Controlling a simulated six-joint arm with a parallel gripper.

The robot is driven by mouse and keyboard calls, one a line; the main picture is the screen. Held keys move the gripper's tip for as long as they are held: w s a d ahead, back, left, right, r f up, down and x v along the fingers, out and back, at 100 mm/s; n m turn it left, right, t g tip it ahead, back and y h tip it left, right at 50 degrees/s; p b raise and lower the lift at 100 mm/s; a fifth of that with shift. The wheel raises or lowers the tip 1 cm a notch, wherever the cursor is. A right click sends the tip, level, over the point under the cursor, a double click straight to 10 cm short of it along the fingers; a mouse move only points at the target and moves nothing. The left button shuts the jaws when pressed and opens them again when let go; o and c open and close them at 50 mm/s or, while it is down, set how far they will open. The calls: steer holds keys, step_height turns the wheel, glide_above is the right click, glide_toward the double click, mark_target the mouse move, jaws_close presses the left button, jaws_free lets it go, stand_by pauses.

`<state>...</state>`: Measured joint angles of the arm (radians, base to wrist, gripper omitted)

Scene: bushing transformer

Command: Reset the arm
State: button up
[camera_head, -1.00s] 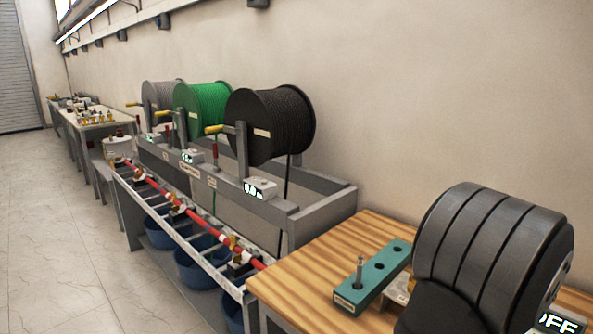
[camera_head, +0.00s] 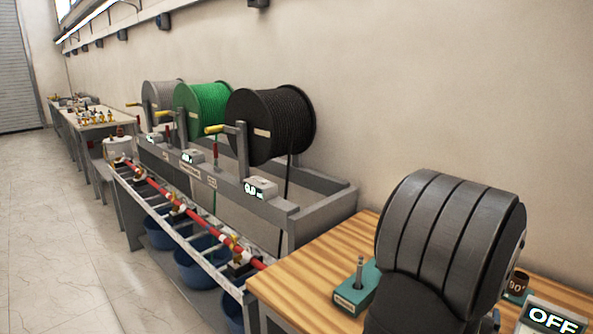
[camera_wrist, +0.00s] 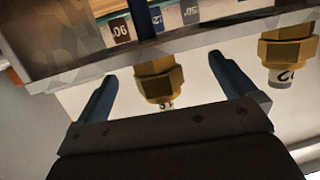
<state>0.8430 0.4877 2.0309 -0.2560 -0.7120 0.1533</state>
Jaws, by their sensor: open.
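My gripper (camera_wrist: 162,68) shows in the wrist view with its two dark blue fingers spread apart. A brass hex fitting (camera_wrist: 158,80) with a pale tip lies in line with the gap between the fingers. I cannot tell how far it is from them or whether anything touches. A second brass fitting (camera_wrist: 288,50) is to the right of the fingers, apart from them. In the head view my large dark arm link fills the lower right, and the gripper is not visible there.
In the head view, a teal block (camera_head: 350,297) with a metal pin stands on the wooden table (camera_head: 315,265), partly hidden by my arm. An OFF display (camera_head: 553,320) is at the right. A black cable reel (camera_head: 280,125) and a green reel (camera_head: 207,105) stand behind. The floor at left is clear.

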steer(key=shift+m+g+h, duration=1.3)
steer(key=shift+m, duration=0.1)
steer(key=shift+n+t, duration=0.3)
steer(key=shift+t, duration=0.2)
steer(key=w+r, duration=0.1)
steer(key=r, duration=0.1)
steer(key=w+r, duration=0.1)
steer(key=w+a+r, duration=0.1)
steer(key=w+r, duration=0.1)
steer(key=shift+r, duration=0.3)
steer(key=w+a+r+n+g+y, duration=0.1)
steer(key=w+a+r+n+y, duration=0.2)
steer(key=w+a+n+y, duration=0.55)
steer(key=s+a+r+n+g, duration=0.5)
steer(key=a+r+n+g, duration=0.25)
steer(key=r+n, duration=0.3)
steer(key=s+d+x, duration=0.1)
steer(key=x, duration=0.8)
steer(key=shift+d+m+g+h, duration=0.3)
steer(key=shift+g+h, duration=0.05)
steer(key=shift+h, duration=0.1)
steer(key=shift+w, duration=0.1)
